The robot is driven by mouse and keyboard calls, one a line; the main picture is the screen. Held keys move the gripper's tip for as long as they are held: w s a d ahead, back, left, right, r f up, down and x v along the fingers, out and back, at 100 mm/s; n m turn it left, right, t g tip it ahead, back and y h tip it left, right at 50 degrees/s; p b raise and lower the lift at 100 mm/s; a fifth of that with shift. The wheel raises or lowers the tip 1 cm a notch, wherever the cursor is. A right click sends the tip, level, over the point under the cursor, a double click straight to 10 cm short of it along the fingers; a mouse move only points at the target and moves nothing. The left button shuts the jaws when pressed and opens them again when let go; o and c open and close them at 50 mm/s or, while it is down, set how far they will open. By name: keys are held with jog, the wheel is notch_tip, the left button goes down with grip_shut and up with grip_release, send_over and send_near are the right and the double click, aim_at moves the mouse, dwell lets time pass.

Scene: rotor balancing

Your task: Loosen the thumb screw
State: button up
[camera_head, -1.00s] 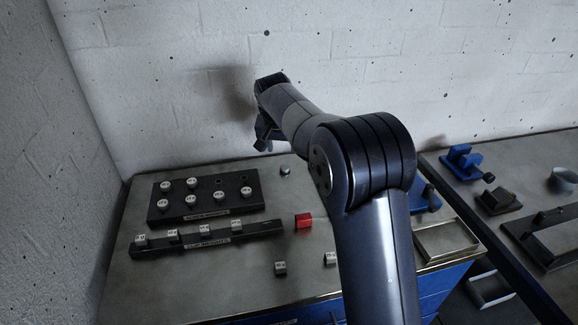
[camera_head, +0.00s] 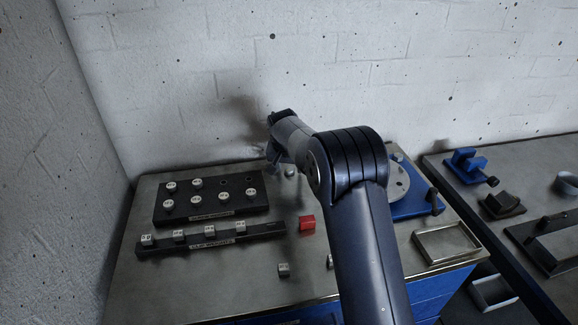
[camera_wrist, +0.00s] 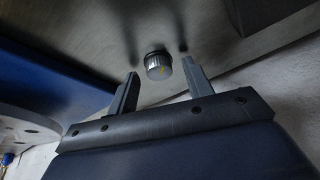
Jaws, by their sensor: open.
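My gripper (camera_head: 273,158) hangs over the back of the bench, well left of the knob. In the wrist view its jaws (camera_wrist: 161,72) are open. The knob is not visible in that view.
A black block with several weights (camera_head: 212,205) and a black rail of cubes (camera_head: 210,240) lie left. Another blue clamp (camera_head: 467,163) stands on the right table.

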jog(key=c, duration=1)
jog(key=shift+n, duration=0.3)
jog(key=shift+d+n+y, duration=0.1)
jog(key=shift+n+y, duration=0.5)
jog(key=shift+n, duration=0.7)
jog(key=o, duration=1)
